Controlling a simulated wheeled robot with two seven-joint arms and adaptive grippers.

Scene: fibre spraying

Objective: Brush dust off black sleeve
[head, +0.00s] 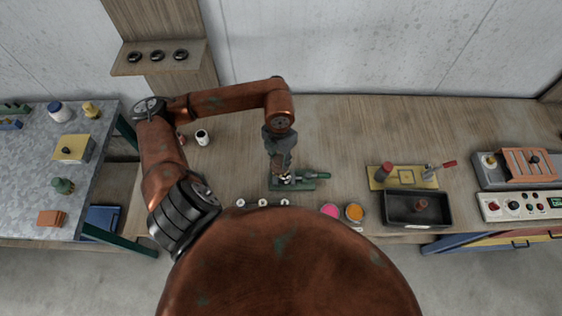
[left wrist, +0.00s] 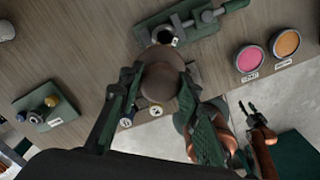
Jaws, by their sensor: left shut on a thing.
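My left gripper (head: 284,172) is over the green fixture (head: 302,184) in the head view. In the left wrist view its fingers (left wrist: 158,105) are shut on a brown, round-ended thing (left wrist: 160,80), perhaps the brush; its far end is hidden. Just beyond it a short black cylinder with a pale opening, likely the black sleeve (left wrist: 164,34), sits at the green fixture (left wrist: 200,25). I cannot tell whether the held thing touches it, and no dust can be made out. What seems to be my right gripper (left wrist: 252,122) hangs low at the right, its jaws unclear.
Pink (head: 330,211) and orange (head: 354,212) dishes stand at the table's front edge. Right of the fixture are a yellow board (head: 378,183), a black tray (head: 398,220) and a control box (head: 515,207). The table behind the fixture is clear.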

